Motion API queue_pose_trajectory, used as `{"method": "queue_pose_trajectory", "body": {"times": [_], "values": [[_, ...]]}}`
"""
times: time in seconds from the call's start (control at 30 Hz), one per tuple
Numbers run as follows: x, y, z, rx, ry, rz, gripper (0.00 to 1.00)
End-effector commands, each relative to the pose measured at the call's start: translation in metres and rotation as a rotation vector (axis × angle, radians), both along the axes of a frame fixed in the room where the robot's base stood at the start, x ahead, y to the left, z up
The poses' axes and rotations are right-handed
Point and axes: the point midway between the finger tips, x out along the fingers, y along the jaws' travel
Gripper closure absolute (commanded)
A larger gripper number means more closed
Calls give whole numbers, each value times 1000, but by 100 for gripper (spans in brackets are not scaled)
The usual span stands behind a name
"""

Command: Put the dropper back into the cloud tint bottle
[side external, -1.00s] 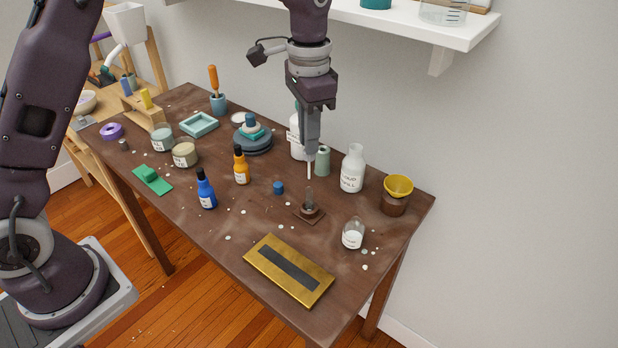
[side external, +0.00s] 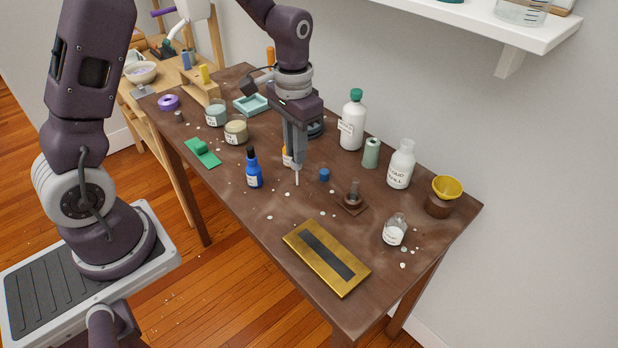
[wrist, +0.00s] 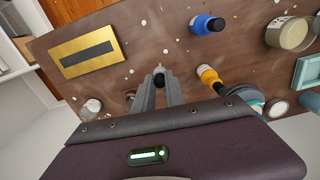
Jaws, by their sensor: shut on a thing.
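My gripper (side external: 298,158) points down over the middle of the table, shut on the dropper (side external: 297,180). The dropper's thin pale tip shows below the fingers; its upper part is hidden between them. In the wrist view the fingers (wrist: 160,86) are close together. A small open glass bottle with white contents (side external: 394,234), which looks like the cloud tint bottle, stands upright at the right front of the table. Its label is too small to read. It also shows in the wrist view (wrist: 91,107), apart from my gripper.
A dark stand with a glass piece (side external: 352,200) and a blue cap (side external: 324,174) lie between my gripper and the small bottle. A gold plate (side external: 326,257) lies in front. A blue bottle (side external: 254,172) stands left. White bottles (side external: 400,168) and a yellow bowl (side external: 447,187) are behind.

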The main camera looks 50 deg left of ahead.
Motion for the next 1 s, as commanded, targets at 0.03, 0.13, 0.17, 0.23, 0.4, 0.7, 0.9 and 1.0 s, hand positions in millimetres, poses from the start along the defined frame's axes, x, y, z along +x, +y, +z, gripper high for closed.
{"method": "queue_pose_trajectory", "body": {"times": [0.03,0.13,0.17,0.23,0.4,0.7,0.9,1.0], "values": [[-8,5,-4,0,1,30,96],[-14,9,1,1,-4,59,96],[-14,10,7,2,-7,62,96],[-13,10,30,1,-11,62,96],[-14,10,85,1,-9,60,96],[-11,5,141,0,-1,46,96],[17,-26,143,1,0,-51,96],[32,-49,145,0,0,-112,96]]}}
